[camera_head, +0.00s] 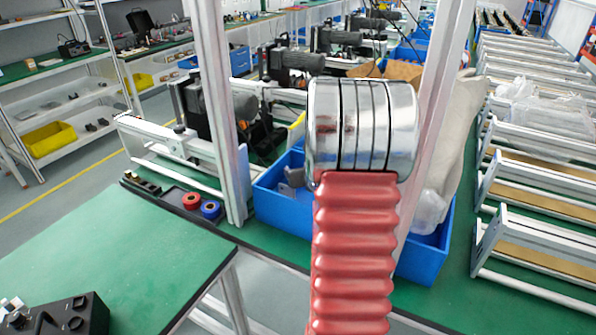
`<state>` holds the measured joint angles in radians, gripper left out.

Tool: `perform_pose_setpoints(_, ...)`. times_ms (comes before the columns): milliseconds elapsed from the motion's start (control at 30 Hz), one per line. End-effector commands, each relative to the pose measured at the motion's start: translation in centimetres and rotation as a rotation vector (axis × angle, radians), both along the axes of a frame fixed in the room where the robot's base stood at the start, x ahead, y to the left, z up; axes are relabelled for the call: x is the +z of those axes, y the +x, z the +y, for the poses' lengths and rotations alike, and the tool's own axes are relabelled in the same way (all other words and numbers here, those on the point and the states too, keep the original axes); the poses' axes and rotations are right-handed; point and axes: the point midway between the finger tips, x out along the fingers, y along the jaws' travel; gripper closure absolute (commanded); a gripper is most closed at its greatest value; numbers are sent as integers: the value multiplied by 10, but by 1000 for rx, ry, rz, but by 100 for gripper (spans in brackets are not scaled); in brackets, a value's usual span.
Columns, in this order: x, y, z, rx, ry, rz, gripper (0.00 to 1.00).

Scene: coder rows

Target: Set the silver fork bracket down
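I cannot make out a silver fork bracket for certain in the head view. A red ribbed sleeve with a shiny silver banded cylinder on top rises from the bottom edge in the middle; it looks like part of my arm, though I cannot be sure. No gripper fingers show, so whether anything is held is hidden. A small grey piece (293,177) lies in the blue bin (278,206) behind it; its shape is too unclear to name.
A green table (130,235) at front left is mostly bare, with a black box (65,318) near its front edge. Red and blue rolls (201,205) lie by a metal post. Aluminium frames (535,205) line the right-hand bench. Shelves (60,90) stand at left.

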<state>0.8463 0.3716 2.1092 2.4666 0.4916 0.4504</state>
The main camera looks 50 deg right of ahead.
Motion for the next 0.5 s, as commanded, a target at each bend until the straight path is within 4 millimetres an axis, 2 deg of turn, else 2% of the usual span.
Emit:
perform_pose_setpoints(467,-7,0,0,0,-2,-1,79)
perform_pose_setpoints(500,-8,0,0,0,-1,0,44)
